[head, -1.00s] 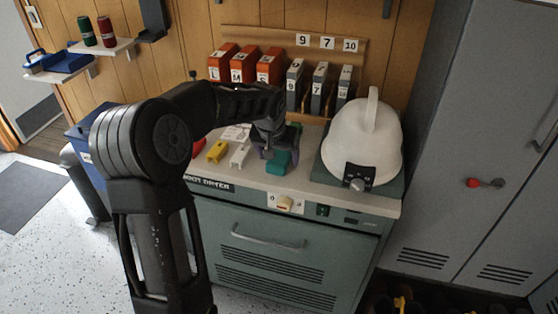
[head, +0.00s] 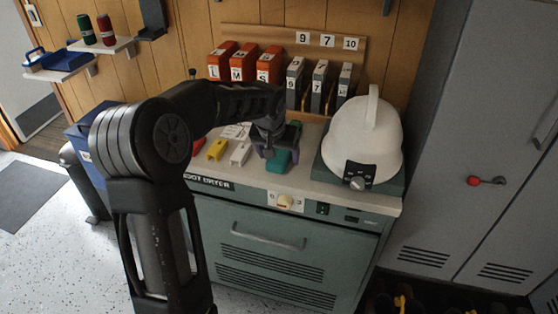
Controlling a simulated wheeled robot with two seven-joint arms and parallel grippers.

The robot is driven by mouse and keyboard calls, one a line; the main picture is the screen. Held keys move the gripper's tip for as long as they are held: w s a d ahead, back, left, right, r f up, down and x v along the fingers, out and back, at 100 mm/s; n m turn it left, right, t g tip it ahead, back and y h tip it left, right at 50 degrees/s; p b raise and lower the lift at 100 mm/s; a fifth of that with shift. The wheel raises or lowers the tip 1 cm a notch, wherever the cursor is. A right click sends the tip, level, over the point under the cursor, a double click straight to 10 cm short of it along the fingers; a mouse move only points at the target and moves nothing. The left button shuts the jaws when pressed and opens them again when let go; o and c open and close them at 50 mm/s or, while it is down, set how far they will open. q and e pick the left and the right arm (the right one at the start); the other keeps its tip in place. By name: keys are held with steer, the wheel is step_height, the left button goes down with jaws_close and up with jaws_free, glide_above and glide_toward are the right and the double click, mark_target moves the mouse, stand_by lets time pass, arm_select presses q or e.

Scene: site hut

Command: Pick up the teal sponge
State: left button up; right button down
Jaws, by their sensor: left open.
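The teal sponge (head: 279,161) lies on the pale top of the boot dryer cabinet (head: 300,192), near its front edge. My left gripper (head: 277,150) points down at the sponge, with its fingers at the sponge's near and upper sides. The jaws are open, and part of the sponge is hidden by them. I cannot tell whether the fingers touch it. My right gripper is not in view.
A white helmet-shaped unit (head: 364,140) with a dial stands close on the right. Yellow (head: 217,149) and white (head: 240,153) small blocks lie to the left. Orange boxes (head: 243,64) and grey boxes (head: 318,86) stand behind, limiting room at the back.

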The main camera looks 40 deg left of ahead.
arm_select(q)
steer(key=shift+c, duration=0.5)
steer(key=c, duration=1.4)
